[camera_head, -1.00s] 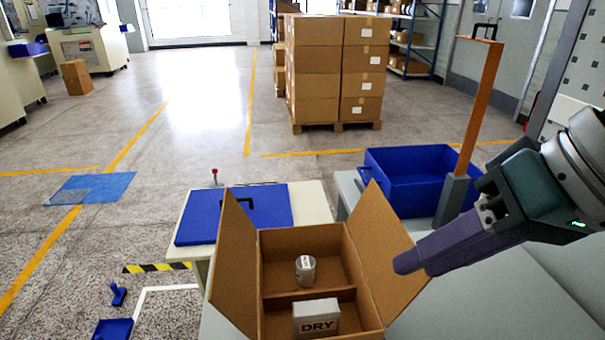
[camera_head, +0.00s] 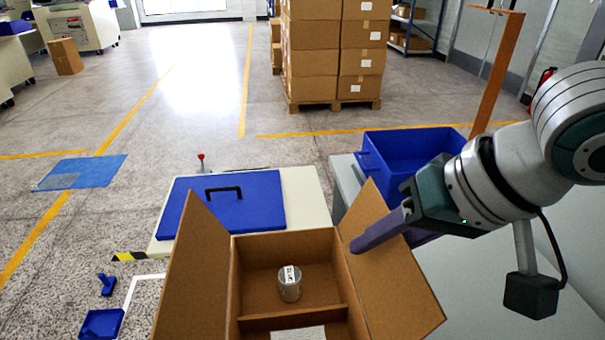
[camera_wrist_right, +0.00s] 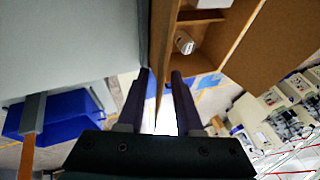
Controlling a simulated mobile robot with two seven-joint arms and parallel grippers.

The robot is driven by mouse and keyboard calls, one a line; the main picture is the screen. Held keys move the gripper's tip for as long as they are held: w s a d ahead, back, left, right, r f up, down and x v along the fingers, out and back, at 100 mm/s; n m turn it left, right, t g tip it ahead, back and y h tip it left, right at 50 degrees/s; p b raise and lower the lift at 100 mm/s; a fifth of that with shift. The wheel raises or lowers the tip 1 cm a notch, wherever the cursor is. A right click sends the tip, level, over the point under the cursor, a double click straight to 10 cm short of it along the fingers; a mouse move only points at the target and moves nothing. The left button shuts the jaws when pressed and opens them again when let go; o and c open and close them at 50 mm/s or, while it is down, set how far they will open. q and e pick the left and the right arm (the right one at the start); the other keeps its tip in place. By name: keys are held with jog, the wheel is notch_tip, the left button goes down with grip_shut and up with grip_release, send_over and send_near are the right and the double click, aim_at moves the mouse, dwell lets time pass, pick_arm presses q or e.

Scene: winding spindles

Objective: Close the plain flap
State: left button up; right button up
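An open cardboard box (camera_head: 288,242) stands in front of me, with a left flap (camera_head: 192,270) and a right flap (camera_head: 405,285) both raised and leaning outward. I see no marking on either flap. My right gripper (camera_head: 357,246) is at the right flap, one purple finger showing across its inner face. In the right wrist view, the fingers (camera_wrist_right: 160,92) are apart and the right flap (camera_wrist_right: 163,40) shows edge-on between them; whether they touch it I cannot tell. The left flap (camera_wrist_right: 262,45) is beyond. My left gripper is not in view.
A labelled tin (camera_head: 289,284) stands in the box's far compartment; a white carton (camera_head: 298,333) shows partly in the near one. A blue bin (camera_head: 410,160) stands behind the right flap. A blue lid-like panel (camera_head: 228,205) lies on a pale table behind the box.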

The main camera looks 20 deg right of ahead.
jog(key=shift+w+a+f, duration=0.1)
jog(key=shift+w+f, duration=0.1)
jog(key=shift+f, duration=0.05)
grip_shut()
dwell(1.4)
